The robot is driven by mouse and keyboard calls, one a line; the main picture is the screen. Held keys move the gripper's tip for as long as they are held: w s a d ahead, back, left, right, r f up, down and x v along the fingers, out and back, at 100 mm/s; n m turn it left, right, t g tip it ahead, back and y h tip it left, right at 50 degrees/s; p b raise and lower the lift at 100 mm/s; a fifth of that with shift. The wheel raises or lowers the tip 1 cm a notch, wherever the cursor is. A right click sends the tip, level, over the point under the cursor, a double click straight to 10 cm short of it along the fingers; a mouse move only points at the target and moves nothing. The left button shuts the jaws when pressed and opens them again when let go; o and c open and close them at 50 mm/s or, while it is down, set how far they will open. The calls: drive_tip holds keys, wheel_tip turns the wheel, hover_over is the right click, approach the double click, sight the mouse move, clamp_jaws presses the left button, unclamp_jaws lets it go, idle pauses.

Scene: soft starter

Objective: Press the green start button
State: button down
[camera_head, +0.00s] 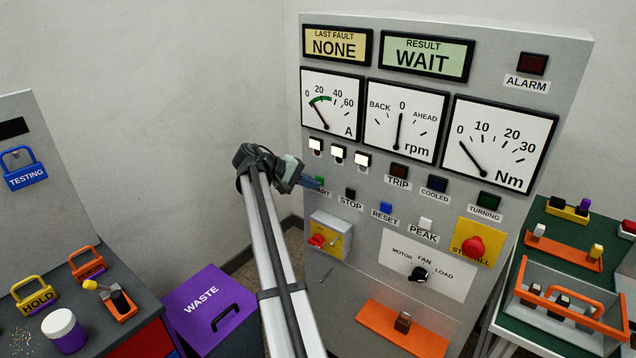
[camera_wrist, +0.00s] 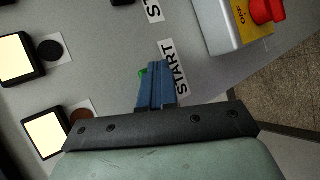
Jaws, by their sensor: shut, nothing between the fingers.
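The green start button (camera_wrist: 143,73) shows as a small green edge beside the blue fingertips in the wrist view, and the fingers hide most of it. A bit of green (camera_head: 320,180) also shows above the partly covered START label in the head view. My gripper (camera_wrist: 154,68) is shut and empty, its blue fingers pointing at the panel over the button. In the head view my gripper (camera_head: 318,184) is at the panel's left edge. I cannot tell whether the fingertips touch the button. The START label (camera_wrist: 175,68) is right of the fingers in the wrist view.
To the right of START are the black STOP button (camera_head: 350,193), blue RESET button (camera_head: 386,208) and white PEAK button (camera_head: 426,224). A red switch on a yellow plate (camera_head: 325,240) sits below. Lit white lamps (camera_head: 338,154) are above. The result display (camera_head: 425,57) reads WAIT.

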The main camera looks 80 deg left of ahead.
drive_tip(key=shift+s+d, duration=0.55)
drive_tip(key=shift+s, duration=0.05)
drive_tip(key=shift+s+d, duration=0.1)
drive_tip(key=shift+d, duration=0.05)
drive_tip(key=s+d, duration=0.3)
drive_tip(key=shift+s+d, duration=0.15)
idle(0.6)
idle(0.7)
